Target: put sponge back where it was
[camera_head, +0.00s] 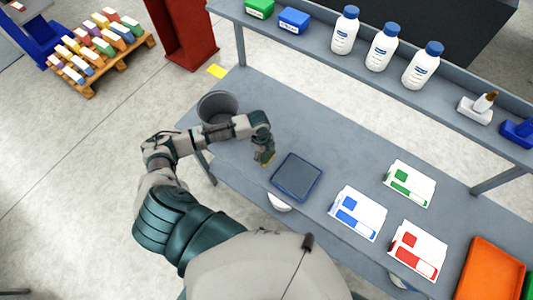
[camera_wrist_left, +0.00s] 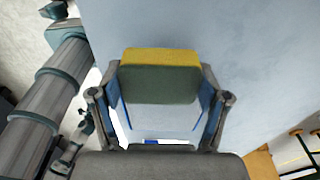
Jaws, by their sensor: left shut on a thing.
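The sponge shows in the left wrist view (camera_wrist_left: 160,78) as a block with a yellow top band and a dark green face. It sits between the fingers of my left gripper (camera_wrist_left: 158,98), which is shut on it. In the head view my left gripper (camera_head: 264,157) is over the grey table (camera_head: 335,150), just left of a dark square pad with a blue rim (camera_head: 297,177). I cannot tell whether the sponge touches the table. My right gripper is not in view.
A grey bin (camera_head: 217,107) stands behind my left forearm at the table's left end. Blue (camera_head: 358,213), green (camera_head: 409,183) and red (camera_head: 418,250) marked white cartons lie to the right. An orange tray (camera_head: 490,272) is at far right. A raised shelf holds white bottles (camera_head: 384,47).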

